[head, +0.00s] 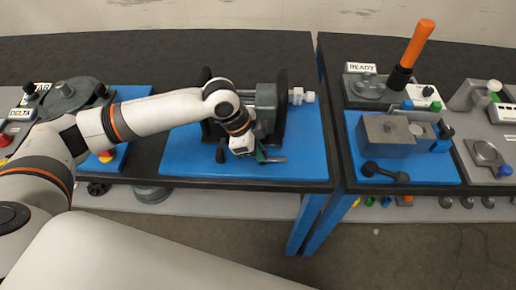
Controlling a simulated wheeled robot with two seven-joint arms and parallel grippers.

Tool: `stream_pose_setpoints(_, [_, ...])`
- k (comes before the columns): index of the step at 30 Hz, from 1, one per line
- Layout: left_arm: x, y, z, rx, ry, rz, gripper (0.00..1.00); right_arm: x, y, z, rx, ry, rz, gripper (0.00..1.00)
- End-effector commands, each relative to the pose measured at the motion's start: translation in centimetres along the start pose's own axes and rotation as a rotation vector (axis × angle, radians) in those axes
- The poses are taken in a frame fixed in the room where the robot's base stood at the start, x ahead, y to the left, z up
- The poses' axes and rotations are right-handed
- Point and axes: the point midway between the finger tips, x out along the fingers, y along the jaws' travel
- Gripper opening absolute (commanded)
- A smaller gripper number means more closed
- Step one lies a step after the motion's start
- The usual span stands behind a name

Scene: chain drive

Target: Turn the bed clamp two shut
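A grey machine block with dark upright plates (266,104) stands on a blue bed plate (300,150) on the middle bench. A small black knob or lever (220,154) stands at the plate's front left. I cannot tell which part is bed clamp two. My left arm reaches in from the left, and its gripper (268,156) points down at the front of the block, low over the blue plate. Its fingers are small and partly hidden by the wrist, so I cannot tell whether they hold anything. My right gripper is not in view.
On the right bench, a station with an orange-handled lever (417,44) and a READY sign (361,67) stands behind a blue plate (360,168) with a grey box (386,138) and a black lever (384,172). A gap separates the benches. The blue plate's front right is clear.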

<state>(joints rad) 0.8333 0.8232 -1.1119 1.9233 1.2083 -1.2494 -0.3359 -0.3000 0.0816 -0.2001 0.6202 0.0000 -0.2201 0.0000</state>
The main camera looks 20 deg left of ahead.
Motion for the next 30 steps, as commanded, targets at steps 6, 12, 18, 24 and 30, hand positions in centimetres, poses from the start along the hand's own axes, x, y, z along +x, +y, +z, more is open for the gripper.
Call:
stream_pose_setpoints(6, [-0.1,0.0,0.0,-0.002,0.000,0.000,0.00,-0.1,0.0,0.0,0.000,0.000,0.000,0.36])
stream_pose_setpoints(12, [-0.3,-0.1,0.1,-0.040,0.000,0.014,0.00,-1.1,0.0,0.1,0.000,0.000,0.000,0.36])
stream_pose_setpoints(18, [-0.6,-0.3,0.3,-0.143,-0.001,0.054,0.00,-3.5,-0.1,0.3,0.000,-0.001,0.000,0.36])
stream_pose_setpoints(24, [-0.7,-0.6,0.5,-0.303,-0.001,0.119,0.00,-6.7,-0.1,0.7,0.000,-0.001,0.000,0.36])
stream_pose_setpoints(30, [-0.7,-0.8,0.5,-0.480,0.000,0.192,0.00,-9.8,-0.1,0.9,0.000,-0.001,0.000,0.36])
